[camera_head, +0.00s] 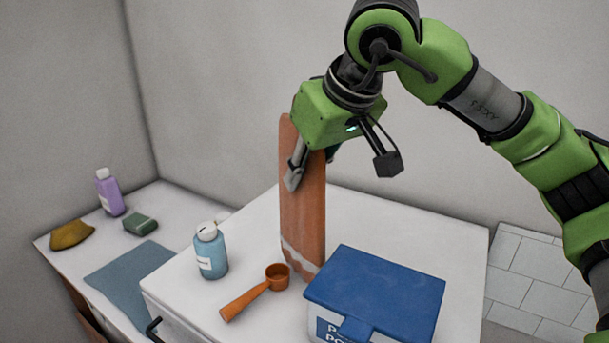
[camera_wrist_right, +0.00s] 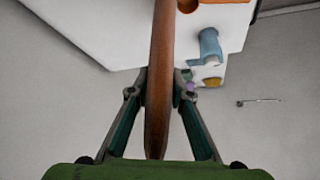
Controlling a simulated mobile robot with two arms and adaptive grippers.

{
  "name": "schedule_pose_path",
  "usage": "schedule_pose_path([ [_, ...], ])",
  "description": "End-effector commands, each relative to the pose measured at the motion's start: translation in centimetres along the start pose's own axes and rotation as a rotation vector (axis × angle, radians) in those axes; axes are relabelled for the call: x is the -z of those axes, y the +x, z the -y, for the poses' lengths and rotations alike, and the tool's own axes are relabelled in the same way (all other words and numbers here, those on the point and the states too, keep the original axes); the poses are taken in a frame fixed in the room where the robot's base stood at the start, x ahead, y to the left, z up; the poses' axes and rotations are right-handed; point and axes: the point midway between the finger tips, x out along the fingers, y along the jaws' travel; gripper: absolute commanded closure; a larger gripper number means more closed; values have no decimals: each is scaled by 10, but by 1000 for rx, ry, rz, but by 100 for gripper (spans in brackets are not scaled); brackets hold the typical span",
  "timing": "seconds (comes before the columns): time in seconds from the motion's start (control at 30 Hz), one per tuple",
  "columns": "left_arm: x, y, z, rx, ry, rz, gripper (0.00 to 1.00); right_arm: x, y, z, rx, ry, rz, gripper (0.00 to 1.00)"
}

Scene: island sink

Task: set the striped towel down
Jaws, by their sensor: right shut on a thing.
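The striped towel (camera_head: 303,215) is an orange-brown, flat upright slab with pale bands near its lower end. My right gripper (camera_head: 302,174) is shut on its upper part and holds it over the white worktop (camera_head: 370,220). Its lower end is close to the worktop, behind the scoop and the blue-lidded box. I cannot tell whether it touches. In the right wrist view the towel (camera_wrist_right: 160,60) runs edge-on between the two fingers. My left gripper is not in view.
An orange scoop (camera_head: 245,301), a blue bottle (camera_head: 210,252) and a blue-lidded box (camera_head: 375,292) stand near the towel. A purple bottle (camera_head: 110,193), green sponge (camera_head: 140,224), yellow cloth (camera_head: 71,235) and blue-grey mat (camera_head: 130,282) lie left. Worktop right of the towel is clear.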

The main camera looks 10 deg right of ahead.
Motion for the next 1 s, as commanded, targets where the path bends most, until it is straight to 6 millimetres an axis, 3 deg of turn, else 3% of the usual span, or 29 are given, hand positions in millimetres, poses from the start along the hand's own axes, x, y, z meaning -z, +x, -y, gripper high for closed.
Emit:
schedule_pose_path([
  [0.17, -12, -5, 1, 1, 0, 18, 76, -8, 12, 0, 0, 0, 0, 100],
  [0.5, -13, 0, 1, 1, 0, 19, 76, -10, 16, 0, 0, 0, 0, 100],
  [0.53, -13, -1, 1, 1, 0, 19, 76, -10, 15, 0, 0, 0, 0, 76],
  [0.6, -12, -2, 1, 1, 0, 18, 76, -10, 14, 0, 0, 0, 0, 64],
  [1.0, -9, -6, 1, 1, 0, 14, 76, -7, 10, 0, 0, 0, 0, 64],
])
